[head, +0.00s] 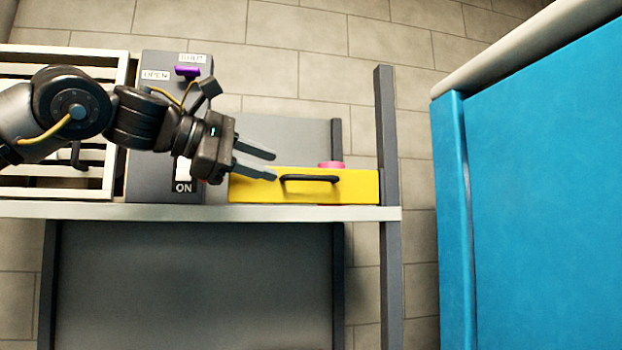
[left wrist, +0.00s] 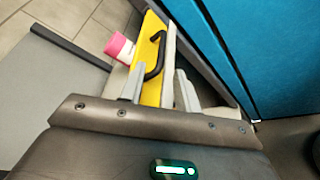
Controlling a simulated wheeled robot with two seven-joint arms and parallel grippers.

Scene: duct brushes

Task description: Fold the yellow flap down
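The yellow flap (head: 350,188) stands upright along the front edge of the shelf, with a black bar handle (head: 308,179) on its face. In the left wrist view the yellow flap (left wrist: 152,87) and its black handle (left wrist: 157,58) lie just beyond my fingers. My left gripper (head: 274,166) is open, its two fingers pointing right at the flap's left part, short of the handle. In the left wrist view the left gripper (left wrist: 159,88) has its fingers apart with the flap between them in the picture; I cannot tell whether they touch it. My right gripper is not in view.
A pink-topped object (head: 330,164) stands behind the flap. A grey panel (head: 165,110) with a purple switch (head: 187,71) and an ON switch is left of it, beside a white slatted crate (head: 110,160). A grey post (head: 386,150) and large blue panel (head: 540,180) are at right.

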